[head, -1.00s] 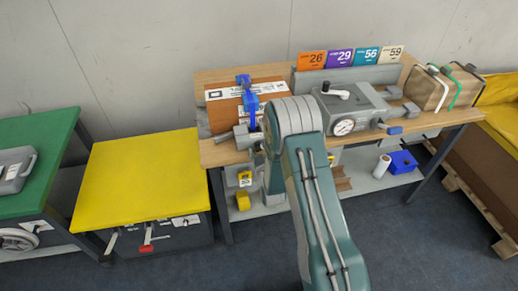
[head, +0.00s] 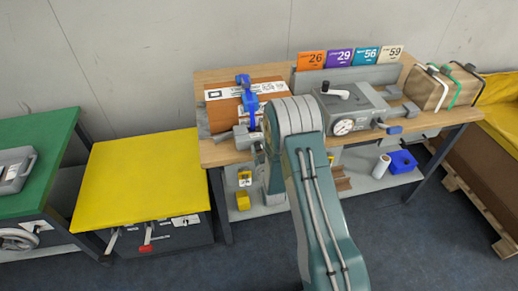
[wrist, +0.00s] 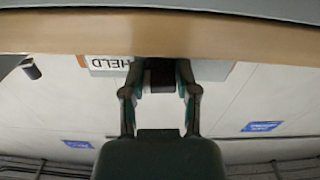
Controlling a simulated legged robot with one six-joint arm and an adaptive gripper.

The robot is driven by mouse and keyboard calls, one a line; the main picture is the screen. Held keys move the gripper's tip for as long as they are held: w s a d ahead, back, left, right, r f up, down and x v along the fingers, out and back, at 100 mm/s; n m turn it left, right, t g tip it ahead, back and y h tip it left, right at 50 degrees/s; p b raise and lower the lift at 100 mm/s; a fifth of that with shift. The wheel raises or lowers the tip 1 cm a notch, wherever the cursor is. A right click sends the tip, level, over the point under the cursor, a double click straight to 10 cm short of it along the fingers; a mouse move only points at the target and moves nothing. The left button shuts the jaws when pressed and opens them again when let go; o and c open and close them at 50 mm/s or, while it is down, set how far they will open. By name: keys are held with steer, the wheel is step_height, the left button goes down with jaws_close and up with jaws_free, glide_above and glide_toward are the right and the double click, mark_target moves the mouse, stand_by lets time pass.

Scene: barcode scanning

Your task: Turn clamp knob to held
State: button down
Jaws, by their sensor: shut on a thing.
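In the wrist view a dark knob (wrist: 161,78) sits between the two fingers of my gripper (wrist: 160,88), which is shut on it. A white label reading HELD (wrist: 105,62) appears upside down beside the knob, below the wooden table edge (wrist: 200,35) in the picture. In the head view the blue clamp (head: 248,98) stands over a brown, white-labelled box (head: 220,112) on the bench. My arm covers most of the area around my gripper there, and the knob's turn angle cannot be made out.
A grey device with a dial (head: 343,126) stands right of my arm on the wooden bench (head: 215,76). A strapped carton (head: 427,90) is farther right. Yellow (head: 140,175) and green (head: 35,135) tables stand left. Number cards line the back.

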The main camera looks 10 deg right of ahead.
steer(key=shift+m, duration=0.7)
steer(key=shift+c, duration=1.9)
jaws_free()
steer(key=shift+a, duration=0.1)
steer(key=s, duration=1.2)
steer(key=shift+w, duration=0.1)
